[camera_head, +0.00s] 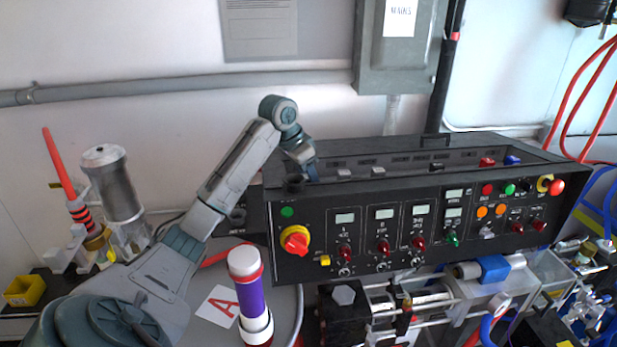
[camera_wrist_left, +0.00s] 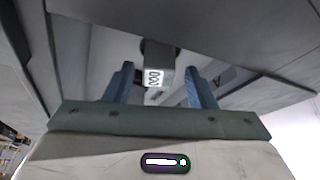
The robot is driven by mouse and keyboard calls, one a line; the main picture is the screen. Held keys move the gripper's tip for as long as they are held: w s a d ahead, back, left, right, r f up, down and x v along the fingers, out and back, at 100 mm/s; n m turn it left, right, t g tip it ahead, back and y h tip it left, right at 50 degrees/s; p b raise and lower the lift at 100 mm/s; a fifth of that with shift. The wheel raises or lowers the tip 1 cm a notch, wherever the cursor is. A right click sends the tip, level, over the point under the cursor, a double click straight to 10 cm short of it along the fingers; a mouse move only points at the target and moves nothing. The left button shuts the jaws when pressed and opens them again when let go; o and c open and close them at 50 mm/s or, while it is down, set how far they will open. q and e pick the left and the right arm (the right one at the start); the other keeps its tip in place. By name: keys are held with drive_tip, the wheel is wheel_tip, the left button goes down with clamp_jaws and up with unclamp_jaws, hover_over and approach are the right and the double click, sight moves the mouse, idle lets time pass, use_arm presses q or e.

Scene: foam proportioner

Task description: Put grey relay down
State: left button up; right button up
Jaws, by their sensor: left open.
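A small grey relay (camera_wrist_left: 158,72) with a white label of dark characters sits between my left fingers in the left wrist view. My left gripper (camera_wrist_left: 158,68) is open, with a blue-grey finger on each side of the relay and gaps visible. In the head view my left gripper (camera_head: 304,172) is over the left end of the black control box (camera_head: 300,225), near its open top. The relay cannot be made out clearly there, and whether it rests on a surface is unclear. My right gripper is not in view.
Light grey pieces (camera_head: 345,172), a red piece (camera_head: 487,161) and a blue piece (camera_head: 512,160) show along the box's open top. A purple-banded cylinder (camera_head: 250,297) stands in front, left of pipework. A metal canister (camera_head: 113,185) and yellow bin (camera_head: 24,291) are at left.

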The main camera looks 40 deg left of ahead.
use_arm(q)
drive_tip(key=v, duration=1.1)
drive_tip(key=shift+p, duration=0.4)
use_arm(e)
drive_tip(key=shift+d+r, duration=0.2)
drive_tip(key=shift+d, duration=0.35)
use_arm(q)
drive_tip(key=shift+s+f, duration=0.1)
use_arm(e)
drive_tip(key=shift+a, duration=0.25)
